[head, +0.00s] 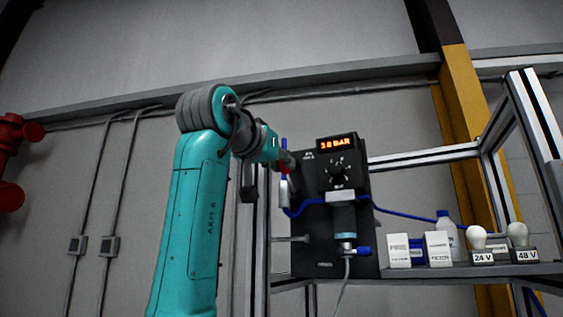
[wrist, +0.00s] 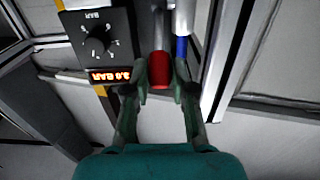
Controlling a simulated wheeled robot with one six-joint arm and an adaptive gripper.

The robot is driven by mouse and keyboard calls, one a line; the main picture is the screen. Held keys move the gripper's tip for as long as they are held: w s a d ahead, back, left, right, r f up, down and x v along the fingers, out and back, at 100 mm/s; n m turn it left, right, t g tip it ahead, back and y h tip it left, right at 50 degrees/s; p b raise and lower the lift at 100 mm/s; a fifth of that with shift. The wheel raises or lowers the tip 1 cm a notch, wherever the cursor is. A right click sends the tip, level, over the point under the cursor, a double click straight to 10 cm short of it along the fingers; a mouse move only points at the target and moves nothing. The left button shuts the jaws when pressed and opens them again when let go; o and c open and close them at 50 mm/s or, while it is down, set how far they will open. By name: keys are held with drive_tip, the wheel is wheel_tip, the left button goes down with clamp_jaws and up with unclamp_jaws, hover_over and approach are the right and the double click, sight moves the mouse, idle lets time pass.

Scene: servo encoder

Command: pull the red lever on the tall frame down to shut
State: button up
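The red lever end (wrist: 159,71) is in the upper middle of the wrist view, on a grey bar running up out of the picture. My gripper (wrist: 161,80) has one finger on each side of it. The left finger is close to the red part, and a gap shows on the right, so the fingers look open around it. I cannot tell whether the left finger touches. In the head view my gripper (head: 283,161) is at the left edge of the black panel, and only a bit of red (head: 285,168) shows there; my arm hides most of the lever.
The black panel (head: 308,229) carries a lit 3.0 BAR display (head: 337,143) and a dial (head: 339,172). A blue hose (head: 300,211) runs close below my gripper. A shelf (head: 470,271) at right holds white boxes (head: 399,250), a bottle (head: 446,229) and bulbs (head: 477,238).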

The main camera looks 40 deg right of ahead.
drive_tip(key=shift+a+f, duration=0.1)
drive_tip(key=shift+s+a+f, duration=0.2)
drive_tip(key=shift+a+f, duration=0.2)
drive_tip(key=shift+f, duration=0.2)
idle(0.3)
drive_tip(key=shift+s+a+f, duration=0.1)
drive_tip(key=shift+a+f, duration=0.25)
drive_tip(key=shift+f, duration=0.5)
drive_tip(key=shift+a+f, duration=0.2)
drive_tip(key=shift+f, duration=0.5)
drive_tip(key=o, duration=0.8)
drive_tip(key=shift+s, duration=0.1)
